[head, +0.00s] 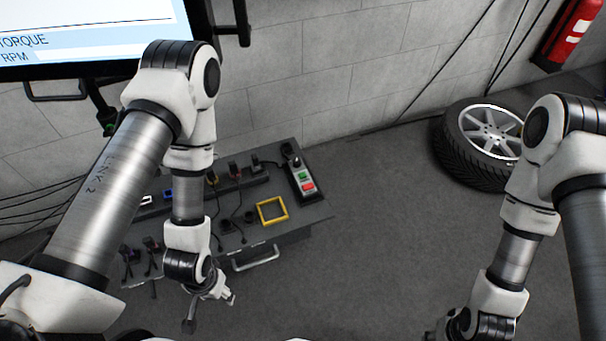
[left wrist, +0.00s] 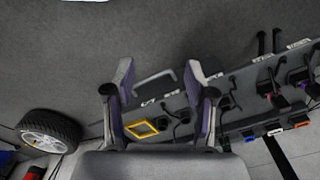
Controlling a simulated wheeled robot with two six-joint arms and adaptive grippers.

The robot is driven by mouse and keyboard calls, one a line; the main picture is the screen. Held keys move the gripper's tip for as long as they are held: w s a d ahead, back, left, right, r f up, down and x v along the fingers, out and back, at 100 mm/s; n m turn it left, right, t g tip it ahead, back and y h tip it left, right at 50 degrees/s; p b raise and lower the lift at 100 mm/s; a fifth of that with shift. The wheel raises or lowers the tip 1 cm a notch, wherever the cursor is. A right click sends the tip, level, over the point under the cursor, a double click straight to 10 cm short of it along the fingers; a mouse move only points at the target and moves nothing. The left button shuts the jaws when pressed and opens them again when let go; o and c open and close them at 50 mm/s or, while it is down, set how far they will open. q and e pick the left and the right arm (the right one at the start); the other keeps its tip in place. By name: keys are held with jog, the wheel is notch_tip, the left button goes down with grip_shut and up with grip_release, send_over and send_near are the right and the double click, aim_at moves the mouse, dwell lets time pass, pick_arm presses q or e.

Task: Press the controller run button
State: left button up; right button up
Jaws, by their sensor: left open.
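My left gripper (head: 211,309) is open and empty, low in front of the bench, well apart from the controller. In the left wrist view the open left gripper (left wrist: 158,78) has its two fingers spread, with nothing between them but floor and bench edge. I cannot make out the controller in that view.
A yellow square frame (head: 272,210) lies on the bench beside the controller. Cables and plugs (head: 211,178) line the bench, with a handle (head: 256,258) on its front. A screen (head: 90,32) hangs above. A wheel (head: 490,135) lies right; floor between is clear.

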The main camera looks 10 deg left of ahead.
pick_arm(q)
grip_shut()
dwell(1.1)
